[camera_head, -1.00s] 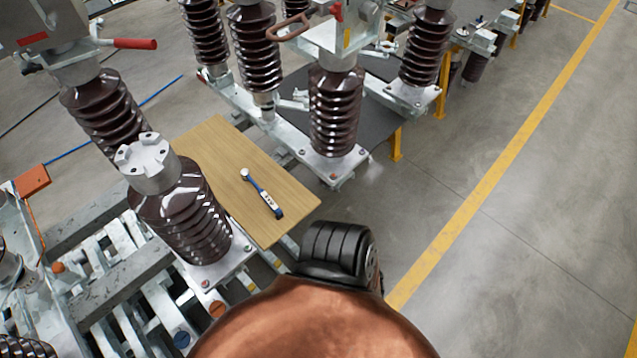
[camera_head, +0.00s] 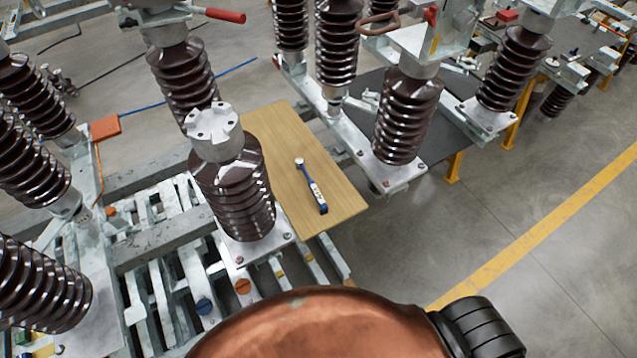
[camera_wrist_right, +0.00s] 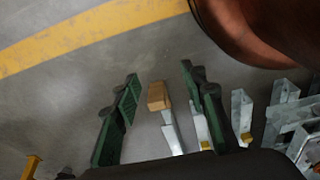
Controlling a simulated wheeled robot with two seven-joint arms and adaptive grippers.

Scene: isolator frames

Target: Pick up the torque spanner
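The torque spanner (camera_head: 312,187) lies on a wooden board (camera_head: 275,130) in the head view. It has a blue shaft, a silver head at its far end and a pale marked section near its dark handle end. Nothing touches it except the board. In the right wrist view my right gripper (camera_wrist_right: 160,74) is open, with its two green fingers spread wide and nothing held. Beyond the fingers are floor and metal rail ends; the spanner is not in this view. My left gripper is in neither view.
A brown ribbed insulator (camera_head: 233,190) with a grey metal cap stands just left of the board. More insulators (camera_head: 407,115) stand behind and to the right. Metal rails (camera_head: 170,255) lie at lower left. Open floor with a yellow line (camera_head: 540,235) is on the right.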

